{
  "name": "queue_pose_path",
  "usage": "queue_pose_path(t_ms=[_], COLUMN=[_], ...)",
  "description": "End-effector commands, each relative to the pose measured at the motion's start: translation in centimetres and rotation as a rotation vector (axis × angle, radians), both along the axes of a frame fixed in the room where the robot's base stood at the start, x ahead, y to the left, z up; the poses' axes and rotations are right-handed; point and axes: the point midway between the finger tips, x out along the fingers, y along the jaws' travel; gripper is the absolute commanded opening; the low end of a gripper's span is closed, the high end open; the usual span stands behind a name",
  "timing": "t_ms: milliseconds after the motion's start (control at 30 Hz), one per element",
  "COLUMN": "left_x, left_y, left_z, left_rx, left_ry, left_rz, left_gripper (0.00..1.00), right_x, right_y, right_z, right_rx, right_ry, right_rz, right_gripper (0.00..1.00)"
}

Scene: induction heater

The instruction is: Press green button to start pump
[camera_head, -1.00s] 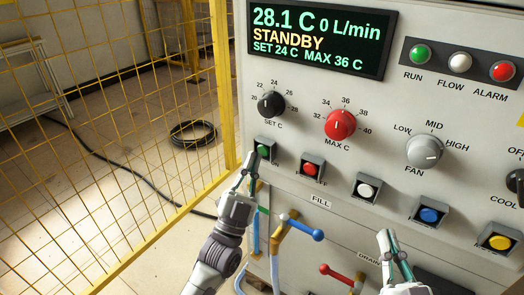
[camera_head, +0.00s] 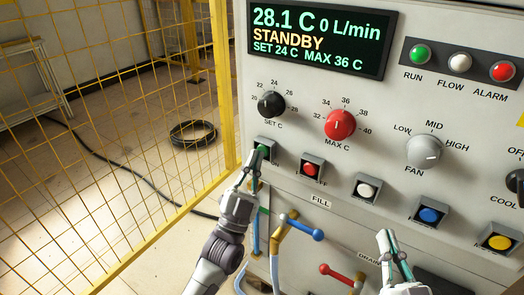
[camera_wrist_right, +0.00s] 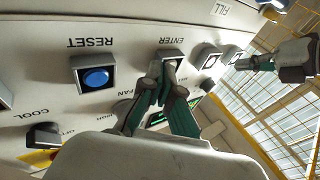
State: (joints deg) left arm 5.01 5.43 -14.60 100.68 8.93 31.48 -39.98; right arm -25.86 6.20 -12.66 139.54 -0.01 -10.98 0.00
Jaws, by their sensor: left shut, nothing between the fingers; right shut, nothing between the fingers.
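The green button (camera_head: 263,150) sits in a square dark housing at the left of the button row on the panel, below the SET C knob. My left gripper (camera_head: 256,158) is shut and empty, its fingertips at the lower left of the green button and partly covering it. I cannot tell whether they touch it. The display (camera_head: 320,38) reads 28.1 C, 0 L/min, STANDBY, SET 24 C, MAX 36 C. My right gripper (camera_head: 385,240) is shut and empty, low in front of the panel. In the right wrist view its fingers (camera_wrist_right: 160,75) overlap the ENTER button.
A red button (camera_head: 310,168), white button (camera_head: 366,189), blue button (camera_head: 429,215) and yellow button (camera_head: 499,242) continue the row. The blue valve handle (camera_head: 306,229) and red valve handle (camera_head: 337,273) stick out below. A yellow mesh fence (camera_head: 110,130) stands at left.

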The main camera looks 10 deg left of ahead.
Motion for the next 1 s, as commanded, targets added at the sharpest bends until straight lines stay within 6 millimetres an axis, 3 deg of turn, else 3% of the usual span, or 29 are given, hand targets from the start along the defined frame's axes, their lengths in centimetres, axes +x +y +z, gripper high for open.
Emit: queue_pose_path(t_ms=[1000], left_x=[0.99], left_y=[-0.34], left_z=[0.0], left_rx=[-0.001], left_ry=[0.001], left_rz=[0.0], left_gripper=[0.0], right_x=[-0.16], right_y=[0.05], right_z=[0.88], right_rx=[0.013], right_ry=[-0.05], right_rz=[0.002], right_gripper=[0.0])
